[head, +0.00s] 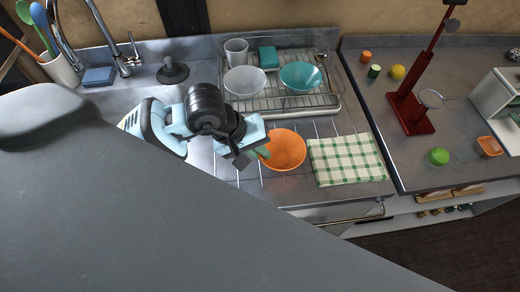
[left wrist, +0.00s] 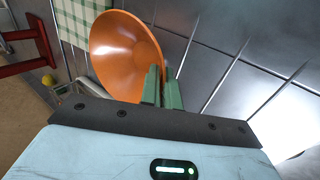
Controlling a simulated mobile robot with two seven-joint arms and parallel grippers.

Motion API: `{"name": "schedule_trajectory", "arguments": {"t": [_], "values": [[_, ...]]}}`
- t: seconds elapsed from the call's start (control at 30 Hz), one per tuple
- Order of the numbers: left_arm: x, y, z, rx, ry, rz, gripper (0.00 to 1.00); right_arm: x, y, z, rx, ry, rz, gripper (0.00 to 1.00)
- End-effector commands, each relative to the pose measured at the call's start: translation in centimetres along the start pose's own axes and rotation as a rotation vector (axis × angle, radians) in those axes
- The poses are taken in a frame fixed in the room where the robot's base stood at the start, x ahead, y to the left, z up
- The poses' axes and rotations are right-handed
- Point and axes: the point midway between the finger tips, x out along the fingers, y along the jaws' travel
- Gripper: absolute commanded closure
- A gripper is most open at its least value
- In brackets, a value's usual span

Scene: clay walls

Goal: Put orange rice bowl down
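The orange rice bowl (head: 287,150) is over the ribbed metal drainboard, just left of the checked cloth in the head view. It also shows in the left wrist view (left wrist: 125,48), with its open side visible. My left gripper (head: 262,153) is at the bowl's left rim. In the left wrist view its green fingers (left wrist: 161,88) are close together, one on each side of the rim, so it is shut on the bowl. I cannot tell whether the bowl's base touches the drainboard. My right gripper is not in view.
A dish rack (head: 325,101) with a white bowl (head: 245,81), teal bowl (head: 301,77) and cup stands behind. The green checked cloth (head: 346,159) lies at right. A red stand (head: 411,110) and small items occupy the right counter. A large grey shape covers the lower left.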

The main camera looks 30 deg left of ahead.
Motion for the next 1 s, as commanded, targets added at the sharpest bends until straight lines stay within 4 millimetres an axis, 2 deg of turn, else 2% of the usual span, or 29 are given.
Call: {"name": "schedule_trajectory", "arguments": {"t": [0.17,0.37,0.63,0.77,0.87,1.0], "values": [[0.2,-0.1,0.0,0.0,-0.001,0.0,1.0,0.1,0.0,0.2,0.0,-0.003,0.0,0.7],[0.2,-0.1,0.0,0.0,-0.001,0.0,0.74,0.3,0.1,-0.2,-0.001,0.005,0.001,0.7],[0.1,-0.1,0.0,0.0,0.0,0.0,0.74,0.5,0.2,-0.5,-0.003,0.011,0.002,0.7],[-0.5,0.1,-0.1,0.001,0.003,0.001,0.74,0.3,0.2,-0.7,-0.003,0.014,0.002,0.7],[-1.8,0.0,-0.1,0.002,0.004,0.0,0.74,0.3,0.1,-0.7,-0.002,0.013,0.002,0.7],[-4.6,0.0,-0.2,0.003,0.006,0.0,0.74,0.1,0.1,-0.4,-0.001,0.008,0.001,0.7]]}}
